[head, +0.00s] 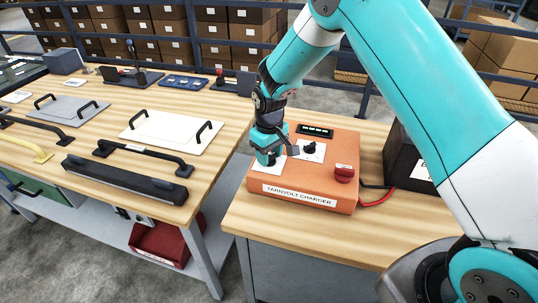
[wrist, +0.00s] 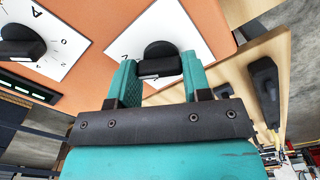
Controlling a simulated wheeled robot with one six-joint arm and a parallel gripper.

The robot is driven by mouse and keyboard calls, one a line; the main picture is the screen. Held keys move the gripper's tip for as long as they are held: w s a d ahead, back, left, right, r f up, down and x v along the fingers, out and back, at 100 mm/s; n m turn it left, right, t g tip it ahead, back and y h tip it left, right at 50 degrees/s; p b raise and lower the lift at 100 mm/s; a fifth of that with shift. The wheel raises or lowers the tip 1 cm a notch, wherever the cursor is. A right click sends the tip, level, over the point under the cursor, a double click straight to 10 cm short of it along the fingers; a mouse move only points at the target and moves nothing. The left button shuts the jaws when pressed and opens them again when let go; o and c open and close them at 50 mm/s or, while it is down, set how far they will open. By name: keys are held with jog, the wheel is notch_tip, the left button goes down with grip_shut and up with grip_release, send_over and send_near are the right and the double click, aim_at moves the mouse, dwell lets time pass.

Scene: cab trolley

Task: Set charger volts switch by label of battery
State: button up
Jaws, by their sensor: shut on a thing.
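The orange charger (head: 305,180), marked "TARNVOLT CHARGER", sits on the wooden bench. My gripper (head: 270,158) points down at its left dial. In the wrist view my gripper (wrist: 158,80) has its fingers on either side of a black knob (wrist: 160,58) on a white plate (wrist: 196,30), shut on it. A second black knob (wrist: 22,42) on a marked white plate also shows in the head view (head: 310,148). The dark battery (head: 400,155) stands right of the charger, partly behind my arm. Its white label (head: 421,174) is too small to read.
A red knob (head: 344,173) stands on the charger's right side, close to a red cable (head: 377,199). A dark display (head: 315,131) with green bars is at the charger's back. A second bench on the left holds handles, plates and trays. A gap separates the benches.

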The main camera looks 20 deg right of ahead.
dwell(0.4)
jog(key=o, duration=0.9)
jog(key=shift+r, duration=0.15)
notch_tip(320, 180, up, 17)
jog(key=b, duration=0.3)
jog(key=shift+r, duration=0.1)
